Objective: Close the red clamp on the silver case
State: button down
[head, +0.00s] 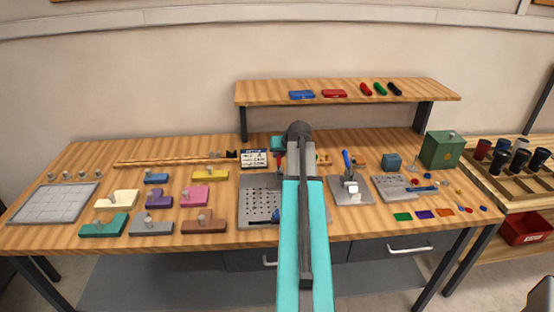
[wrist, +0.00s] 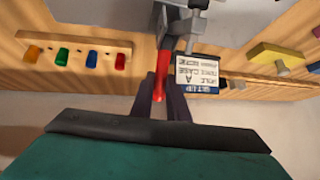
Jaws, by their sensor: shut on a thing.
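In the wrist view a red clamp handle (wrist: 159,88) stands between the two dark fingers of my gripper (wrist: 161,80), which is shut on it. Grey metal parts (wrist: 188,24) lie just beyond the handle at the top edge; I cannot tell how much of this is the clamp and how much the silver case. In the head view a bit of the red handle (head: 278,158) shows left of my arm. My arm hides most of the clamp and the case there.
A small sign (head: 254,158) stands just left of the clamp; it also shows in the wrist view (wrist: 197,73). A perforated grey plate (head: 258,190) lies in front. A blue-handled toggle fixture (head: 350,185) stands to the right. A raised shelf (head: 440,91) spans the back.

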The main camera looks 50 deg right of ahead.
jog(key=shift+a+r+t+h+b, duration=0.1)
jog(key=shift+r+t+h+b, duration=0.2)
jog(key=shift+t+b, duration=0.1)
jog(key=c, duration=1.8)
grip_release()
jog(key=shift+o, duration=0.3)
jog(key=shift+f, duration=0.1)
jog(key=shift+s, duration=0.15)
jog(key=shift+v, duration=0.8)
jog(key=b+v, duration=0.2)
jog(key=v, duration=1)
